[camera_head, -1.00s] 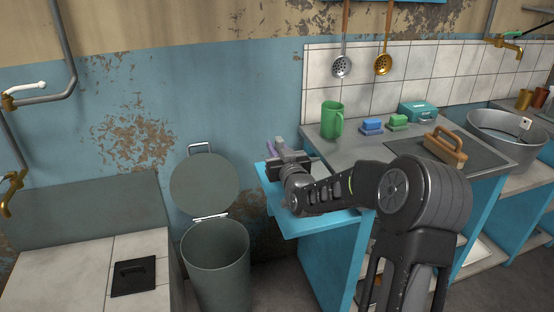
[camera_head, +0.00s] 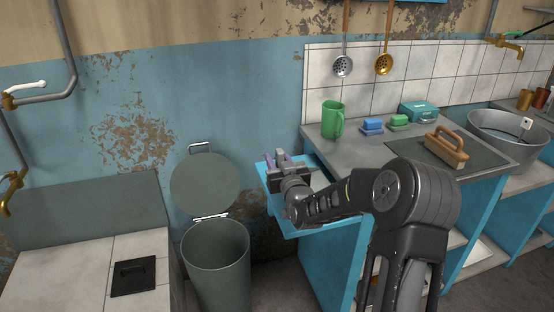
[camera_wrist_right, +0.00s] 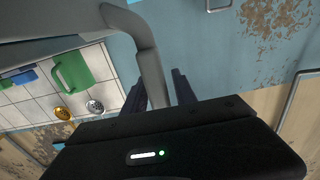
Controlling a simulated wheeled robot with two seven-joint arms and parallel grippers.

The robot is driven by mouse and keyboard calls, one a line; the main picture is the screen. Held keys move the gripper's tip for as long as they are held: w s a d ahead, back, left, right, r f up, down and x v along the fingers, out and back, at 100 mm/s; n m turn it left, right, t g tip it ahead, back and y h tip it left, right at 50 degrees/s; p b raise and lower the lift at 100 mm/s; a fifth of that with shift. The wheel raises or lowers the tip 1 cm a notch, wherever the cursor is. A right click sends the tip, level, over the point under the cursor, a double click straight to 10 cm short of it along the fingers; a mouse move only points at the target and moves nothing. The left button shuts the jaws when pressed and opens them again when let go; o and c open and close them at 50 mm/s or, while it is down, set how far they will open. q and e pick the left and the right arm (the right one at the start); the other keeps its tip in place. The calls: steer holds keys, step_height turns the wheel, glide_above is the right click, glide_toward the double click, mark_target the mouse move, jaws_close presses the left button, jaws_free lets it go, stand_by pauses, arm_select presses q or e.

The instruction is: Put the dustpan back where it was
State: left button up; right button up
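My right gripper (camera_head: 275,162) is over a blue tray-like ledge (camera_head: 300,226) on the left side of the counter. In the right wrist view its two dark fingers (camera_wrist_right: 160,92) stand apart. A grey curved bar (camera_wrist_right: 148,45), seemingly the dustpan's handle, runs down between them in the picture. A wide grey part joins it at upper left. Whether the fingers press on the bar I cannot tell. In the head view the gripper and arm hide much of the ledge, and I cannot make out the dustpan clearly. My left gripper is not in view.
A grey bin (camera_head: 217,265) with its lid raised stands left of the ledge. On the counter are a green mug (camera_head: 332,119), blue and green sponges (camera_head: 373,125), a brush (camera_head: 446,148) and a teal box (camera_head: 419,111). A metal basin (camera_head: 505,137) is at right.

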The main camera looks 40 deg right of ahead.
steer(key=shift+o, duration=0.4)
steer(key=v, duration=1.2)
stand_by(0.5)
